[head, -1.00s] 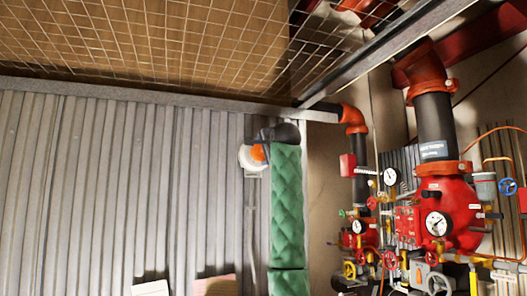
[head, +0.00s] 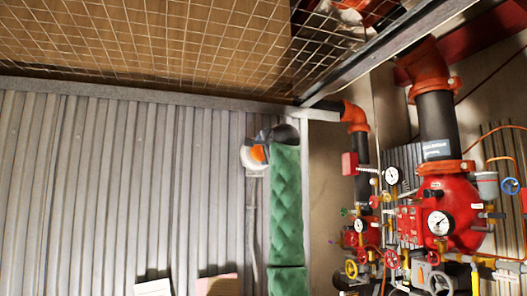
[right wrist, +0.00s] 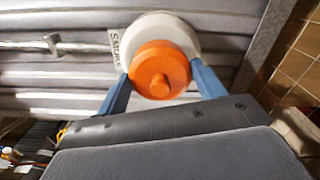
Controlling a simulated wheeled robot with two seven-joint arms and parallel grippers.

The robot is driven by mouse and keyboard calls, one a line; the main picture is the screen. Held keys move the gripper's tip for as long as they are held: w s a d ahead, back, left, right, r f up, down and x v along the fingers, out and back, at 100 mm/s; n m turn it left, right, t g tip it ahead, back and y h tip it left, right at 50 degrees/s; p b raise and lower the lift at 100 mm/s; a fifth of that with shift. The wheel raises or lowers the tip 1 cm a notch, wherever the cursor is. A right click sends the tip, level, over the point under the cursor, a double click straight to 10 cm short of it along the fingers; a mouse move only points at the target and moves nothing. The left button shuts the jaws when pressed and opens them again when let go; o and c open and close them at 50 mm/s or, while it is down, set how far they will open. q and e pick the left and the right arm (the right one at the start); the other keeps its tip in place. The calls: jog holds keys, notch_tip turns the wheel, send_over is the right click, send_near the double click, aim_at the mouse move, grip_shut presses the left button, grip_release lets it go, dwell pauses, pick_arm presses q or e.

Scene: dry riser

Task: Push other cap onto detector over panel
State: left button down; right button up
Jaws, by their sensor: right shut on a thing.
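The orange cap (right wrist: 160,72) is between the two blue fingers of my right gripper (right wrist: 160,68), which is shut on it. In the head view the cap (head: 258,153) shows as a small orange patch beside the dark right gripper (head: 264,137). The round white detector (right wrist: 172,30) is on the corrugated metal surface, directly behind the cap. The detector (head: 248,160) also shows in the head view, partly covered. The cap overlaps the detector's lower part in the wrist view; I cannot tell whether they touch. My left gripper is not in view.
A sign reading SMOKE (right wrist: 117,48) is beside the detector, and a conduit (right wrist: 80,46) runs away from it. Red valves and pipework (head: 430,215) fill the right side. A wire mesh (head: 150,45) spans the top. The corrugated wall (head: 110,190) is mostly clear.

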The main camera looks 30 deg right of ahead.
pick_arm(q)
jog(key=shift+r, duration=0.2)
pick_arm(e)
jog(key=shift+w+d, duration=0.1)
jog(key=shift+w, duration=0.45)
jog(key=o, duration=1)
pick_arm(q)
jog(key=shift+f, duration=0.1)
pick_arm(e)
jog(key=shift+s+f+b, duration=0.15)
jog(key=shift+s+b, duration=0.3)
jog(key=shift+s, duration=0.1)
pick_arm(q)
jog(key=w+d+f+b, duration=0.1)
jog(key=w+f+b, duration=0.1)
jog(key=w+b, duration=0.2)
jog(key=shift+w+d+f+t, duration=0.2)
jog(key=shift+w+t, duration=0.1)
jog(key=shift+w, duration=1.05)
pick_arm(e)
jog(key=v, duration=0.6)
jog(key=shift+s, duration=0.35)
